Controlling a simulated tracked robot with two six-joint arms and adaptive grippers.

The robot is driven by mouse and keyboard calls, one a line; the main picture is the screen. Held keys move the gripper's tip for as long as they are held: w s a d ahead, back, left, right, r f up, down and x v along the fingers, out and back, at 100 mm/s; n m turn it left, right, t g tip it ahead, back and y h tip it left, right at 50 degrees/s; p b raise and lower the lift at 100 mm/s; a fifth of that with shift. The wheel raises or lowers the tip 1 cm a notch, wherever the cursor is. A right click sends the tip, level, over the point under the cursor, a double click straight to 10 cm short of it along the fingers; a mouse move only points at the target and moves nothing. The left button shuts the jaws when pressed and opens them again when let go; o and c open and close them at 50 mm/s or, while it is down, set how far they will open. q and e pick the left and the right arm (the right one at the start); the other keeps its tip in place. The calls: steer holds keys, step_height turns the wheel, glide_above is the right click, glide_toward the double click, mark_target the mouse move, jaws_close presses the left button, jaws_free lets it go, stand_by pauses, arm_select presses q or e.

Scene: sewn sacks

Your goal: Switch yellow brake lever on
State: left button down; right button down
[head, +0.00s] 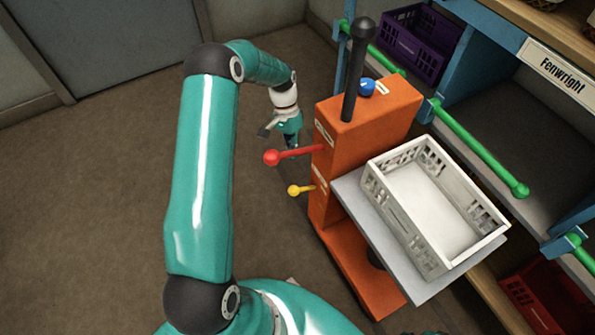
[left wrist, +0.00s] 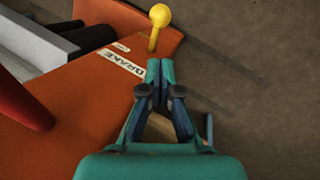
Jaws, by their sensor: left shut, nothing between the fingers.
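The yellow brake lever (head: 300,189) is a short rod with a ball end. It sticks out from the left side of the orange machine (head: 372,114), below a longer red lever (head: 290,154). In the left wrist view the yellow lever (left wrist: 157,22) stands just ahead of my fingertips, beside a white label reading BRAKE (left wrist: 124,62). My left gripper (head: 292,142) is behind the red lever in the head view, partly hidden by it. In the left wrist view the left gripper (left wrist: 160,62) is shut and empty, with no clear contact with the lever. My right gripper is out of view.
The red lever (left wrist: 22,100) is at the left of the wrist view. A white crate (head: 436,200) sits on the machine's grey platform (head: 415,290). A black upright lever (head: 356,70) and blue knob (head: 367,88) are on top. Shelving stands right; open floor lies left.

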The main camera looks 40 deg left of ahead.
arm_select(q)
glide_toward(303, 189)
step_height(303, 189, down, 5)
steer(key=s, duration=0.2)
steer(key=shift+w+r+b, duration=0.1)
steer(key=shift+w+b, duration=0.05)
steer(key=shift+b, duration=0.2)
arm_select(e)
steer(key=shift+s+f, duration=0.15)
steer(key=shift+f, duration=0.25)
